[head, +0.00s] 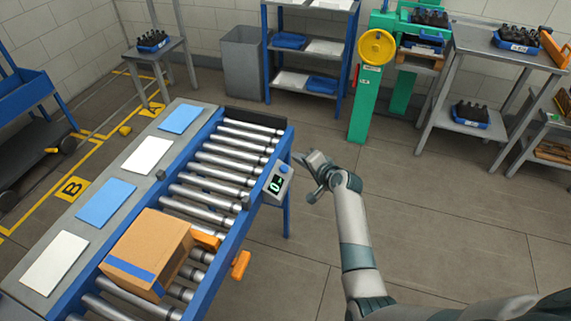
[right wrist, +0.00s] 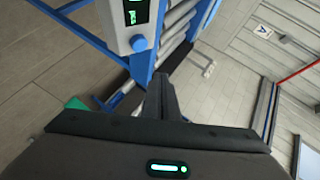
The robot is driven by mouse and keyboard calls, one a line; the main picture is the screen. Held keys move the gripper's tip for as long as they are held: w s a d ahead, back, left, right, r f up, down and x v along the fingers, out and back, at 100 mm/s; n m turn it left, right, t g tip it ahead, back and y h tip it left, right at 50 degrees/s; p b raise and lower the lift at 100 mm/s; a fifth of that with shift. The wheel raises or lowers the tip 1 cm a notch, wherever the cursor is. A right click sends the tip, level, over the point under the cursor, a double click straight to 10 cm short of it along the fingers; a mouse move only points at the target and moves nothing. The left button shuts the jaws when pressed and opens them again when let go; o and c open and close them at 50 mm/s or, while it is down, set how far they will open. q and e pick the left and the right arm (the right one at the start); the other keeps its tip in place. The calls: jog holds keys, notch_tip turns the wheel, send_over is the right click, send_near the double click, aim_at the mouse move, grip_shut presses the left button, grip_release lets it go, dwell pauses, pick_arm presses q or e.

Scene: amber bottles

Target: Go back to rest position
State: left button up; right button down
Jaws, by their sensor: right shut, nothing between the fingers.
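My right gripper (head: 302,158) is at the right side of the roller conveyor in the head view, beside the small scale display. It is shut and empty. In the right wrist view its closed fingers (right wrist: 160,98) point away from the camera, with the conveyor's blue frame and display box beyond them. My left gripper is not in the head view.
The roller conveyor (head: 222,172) carries a cardboard box (head: 140,250) at its near end. The display box (head: 278,183) stands on its right edge, close to my right gripper. A green press (head: 362,105) and bottle tables (head: 480,45) stand at the back. Floor at right is clear.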

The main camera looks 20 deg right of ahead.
dwell(0.6)
jog(key=s+f+n+g+h+b, duration=0.1)
jog(key=s+f+n+g, duration=0.1)
jog(key=s+f, duration=0.85)
jog(key=s+a+f+n+g+h+b, duration=0.15)
jog(key=s+f, duration=0.45)
jog(key=f, duration=0.9)
jog(key=s+d+f+n+g+b, duration=0.1)
jog(key=s+f+n+g+b, duration=0.15)
jog(key=s+f, duration=0.8)
jog(key=s+d+f+n+g+b, duration=0.1)
jog(key=s+f, duration=0.6)
jog(key=s, duration=0.7)
jog(key=s+f+n+g+h+b, duration=0.1)
jog(key=s+f+n+g, duration=0.2)
jog(key=s+f, duration=0.5)
jog(key=s+d+f+n+g+b, duration=0.1)
jog(key=s+f+n, duration=0.2)
jog(key=s, duration=1.7)
notch_tip(320, 180, down, 5)
jog(key=shift+d+r+n+g, duration=0.1)
jog(key=shift+d+n+g, duration=0.2)
jog(key=shift+d+g, duration=0.1)
jog(key=shift+a+h, duration=0.1)
jog(key=shift+h, duration=0.15)
